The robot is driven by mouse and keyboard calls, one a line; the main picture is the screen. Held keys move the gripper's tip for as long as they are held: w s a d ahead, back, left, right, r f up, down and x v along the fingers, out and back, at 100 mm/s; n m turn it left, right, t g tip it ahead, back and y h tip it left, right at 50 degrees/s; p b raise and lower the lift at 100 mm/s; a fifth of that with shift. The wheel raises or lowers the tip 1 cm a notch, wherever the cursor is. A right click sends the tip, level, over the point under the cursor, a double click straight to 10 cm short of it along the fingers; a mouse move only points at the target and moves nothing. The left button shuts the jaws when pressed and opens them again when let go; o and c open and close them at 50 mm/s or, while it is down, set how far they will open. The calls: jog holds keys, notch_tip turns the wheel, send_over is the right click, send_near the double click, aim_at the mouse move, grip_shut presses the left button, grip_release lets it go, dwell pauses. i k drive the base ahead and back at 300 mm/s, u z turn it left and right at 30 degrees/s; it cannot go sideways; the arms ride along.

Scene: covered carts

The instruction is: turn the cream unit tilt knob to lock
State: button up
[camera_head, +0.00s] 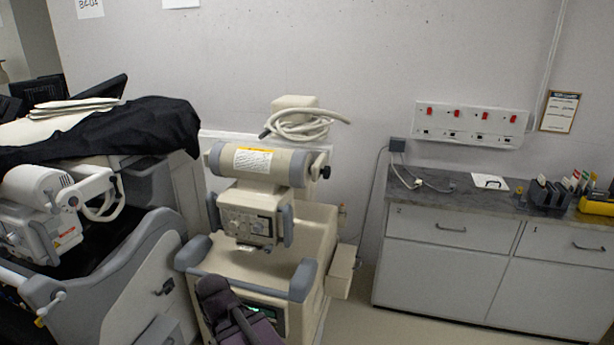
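The cream unit (255,215) stands in the middle of the head view, against the grey wall. It has a horizontal cylinder (238,161) with a yellow-topped label, and a control head below it. A small black knob (322,168) sticks out at the right end of the cylinder and looks like the tilt knob. It is too small to read its setting or any lock mark. Nothing touches it.
A coiled hose (300,124) lies on top. A grey-white cart (130,262) under black cloth (150,127) stands left. A cabinet (450,265) stands right, with clear floor before it.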

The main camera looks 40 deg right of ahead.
aim_at(326, 171)
jog(key=u, duration=0.3)
jog(key=k, duration=1.3)
jog(key=z, duration=1.05)
jog(key=i, duration=1)
